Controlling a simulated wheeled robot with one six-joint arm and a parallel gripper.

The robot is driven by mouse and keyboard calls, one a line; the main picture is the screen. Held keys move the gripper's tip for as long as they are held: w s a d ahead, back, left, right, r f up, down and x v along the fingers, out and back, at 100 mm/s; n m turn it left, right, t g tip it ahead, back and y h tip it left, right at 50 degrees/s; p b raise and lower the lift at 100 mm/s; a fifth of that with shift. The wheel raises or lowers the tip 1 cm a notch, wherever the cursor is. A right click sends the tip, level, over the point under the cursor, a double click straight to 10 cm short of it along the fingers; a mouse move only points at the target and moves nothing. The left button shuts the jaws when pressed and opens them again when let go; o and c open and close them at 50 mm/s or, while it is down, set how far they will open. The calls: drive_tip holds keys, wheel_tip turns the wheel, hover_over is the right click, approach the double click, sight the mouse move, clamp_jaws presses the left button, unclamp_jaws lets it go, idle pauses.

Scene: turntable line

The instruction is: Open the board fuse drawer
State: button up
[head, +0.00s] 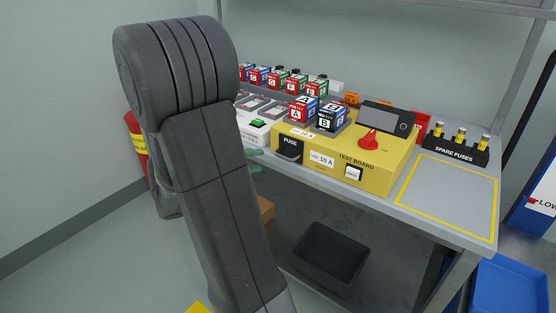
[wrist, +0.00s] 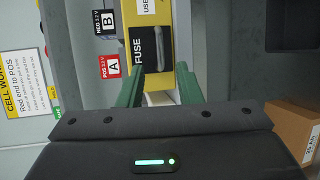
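The yellow test board (head: 337,172) sits on the grey bench. Its black fuse drawer (head: 289,148), marked FUSE, is at the left of the front face and looks flush with it. In the wrist view the drawer (wrist: 150,46) shows with a pale bar handle (wrist: 159,48), just ahead of my fingertips. My gripper (wrist: 159,72) has two green fingers, open with a gap between them, and nothing is seen held. In the head view only a bit of green finger shows to the left of the drawer, the rest hidden by my arm. Whether the fingers touch the handle I cannot tell.
Cell blocks A (head: 302,110) and B (head: 331,117) stand on top of the board beside a red knob (head: 369,140). A spare fuses rack (head: 455,150) and a yellow-outlined bare area (head: 450,195) are to the right. A black bin (head: 328,256) is below the bench.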

sight(281, 157)
drive_tip(key=x, duration=0.8)
drive_tip(key=shift+b, duration=0.4)
clamp_jaws()
drive_tip(key=shift+a, duration=0.1)
